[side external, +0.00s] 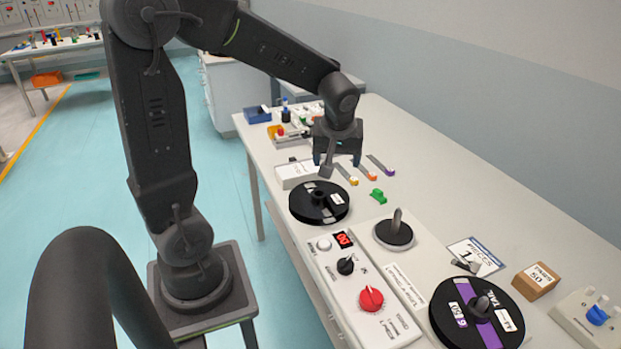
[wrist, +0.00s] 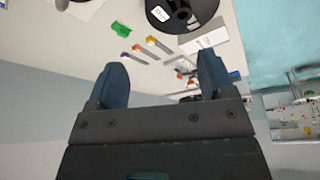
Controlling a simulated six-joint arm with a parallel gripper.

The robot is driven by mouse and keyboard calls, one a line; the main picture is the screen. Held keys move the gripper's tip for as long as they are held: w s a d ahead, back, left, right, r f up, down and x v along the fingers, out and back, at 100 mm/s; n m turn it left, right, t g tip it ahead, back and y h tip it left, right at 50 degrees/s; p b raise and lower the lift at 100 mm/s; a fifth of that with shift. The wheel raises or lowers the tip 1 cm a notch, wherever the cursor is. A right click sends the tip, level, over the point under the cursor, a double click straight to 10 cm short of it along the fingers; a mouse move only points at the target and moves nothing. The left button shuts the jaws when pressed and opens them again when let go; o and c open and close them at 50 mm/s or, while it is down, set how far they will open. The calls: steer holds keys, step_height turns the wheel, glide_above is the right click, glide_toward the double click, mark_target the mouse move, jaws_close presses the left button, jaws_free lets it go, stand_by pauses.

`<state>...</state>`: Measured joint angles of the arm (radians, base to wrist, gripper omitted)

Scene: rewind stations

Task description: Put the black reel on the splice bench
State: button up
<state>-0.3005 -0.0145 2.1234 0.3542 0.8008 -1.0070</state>
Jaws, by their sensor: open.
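A black reel (side external: 306,212) with a white label lies flat on the table, left of the rewind panel's bare spindle (side external: 397,222). It also shows at the top of the wrist view (wrist: 190,22), partly cut off. A second black reel (side external: 449,326) with a purple band sits on another spindle at the lower right. My gripper (side external: 328,165) is open and empty, above the table just behind the first reel and apart from it. Its two fingers also show in the wrist view (wrist: 162,72). I cannot tell for certain which surface is the splice bench.
A low white box (side external: 293,177) stands beside the first reel. A green clip (side external: 377,196) and several coloured-end strips (side external: 371,174) lie nearby. The control panel has a red knob (side external: 371,299).

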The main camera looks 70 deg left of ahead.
steer(key=s+d+r+m+t+h, duration=0.1)
steer(key=s+d+r+m+h, duration=0.1)
steer(key=s+d+m, duration=0.4)
steer(key=s+d+r+m+t+h, duration=0.1)
steer(key=s+d+r+m, duration=0.3)
steer(key=d, duration=0.5)
steer(key=s+m+t, duration=0.1)
steer(key=s+m, duration=0.1)
steer(key=s, duration=0.1)
steer(key=shift+r+t+h, duration=0.3)
steer(key=shift+r+h, duration=0.05)
steer(key=shift+h, duration=0.05)
